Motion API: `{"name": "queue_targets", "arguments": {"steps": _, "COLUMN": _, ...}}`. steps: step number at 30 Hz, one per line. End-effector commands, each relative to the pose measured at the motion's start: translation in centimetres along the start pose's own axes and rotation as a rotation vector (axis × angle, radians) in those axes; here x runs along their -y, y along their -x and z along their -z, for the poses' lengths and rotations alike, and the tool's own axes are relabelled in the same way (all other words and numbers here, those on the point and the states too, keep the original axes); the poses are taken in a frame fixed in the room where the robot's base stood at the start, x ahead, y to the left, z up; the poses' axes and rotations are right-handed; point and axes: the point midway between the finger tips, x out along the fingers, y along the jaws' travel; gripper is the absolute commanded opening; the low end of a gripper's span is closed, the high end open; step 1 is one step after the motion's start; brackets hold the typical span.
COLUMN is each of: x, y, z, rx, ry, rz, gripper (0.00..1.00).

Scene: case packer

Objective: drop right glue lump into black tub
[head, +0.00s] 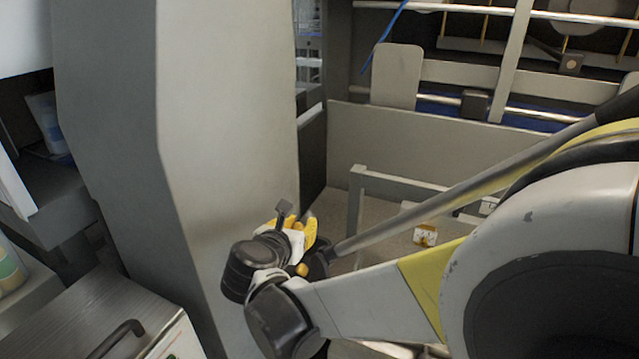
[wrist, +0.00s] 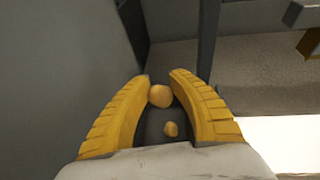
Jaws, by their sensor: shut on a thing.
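In the wrist view, my gripper (wrist: 161,78) has its two yellow fingers closed on a rounded tan glue lump (wrist: 160,96) near the fingertips. A second, smaller tan lump (wrist: 171,129) shows between the fingers, lower in the picture, against a dark surface. I cannot tell whether that dark surface is the black tub. In the head view, my gripper (head: 311,232) is beside the tall grey column, and the held lump cannot be made out there. No black tub can be clearly identified in either view.
A tall grey column (head: 225,110) stands close to the left of my gripper. A grey frame rail (head: 356,215) and a small orange-and-white box (head: 425,235) are to the right. A metal-topped cabinet with a black handle (head: 115,340) is at lower left.

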Motion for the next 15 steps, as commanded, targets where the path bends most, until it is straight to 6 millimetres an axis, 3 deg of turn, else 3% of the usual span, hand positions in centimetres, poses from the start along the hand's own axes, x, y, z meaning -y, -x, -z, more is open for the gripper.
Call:
{"name": "queue_targets", "arguments": {"steps": 6, "x": 0.0, "y": -1.2, "z": 2.8, "rx": 0.000, "ry": 0.000, "rz": 0.000, "gripper": 0.02}}
{"name": "queue_targets", "arguments": {"steps": 15, "x": 0.0, "y": -1.3, "z": 3.2, "rx": 0.000, "ry": 0.000, "rz": 0.000, "gripper": 0.02}}
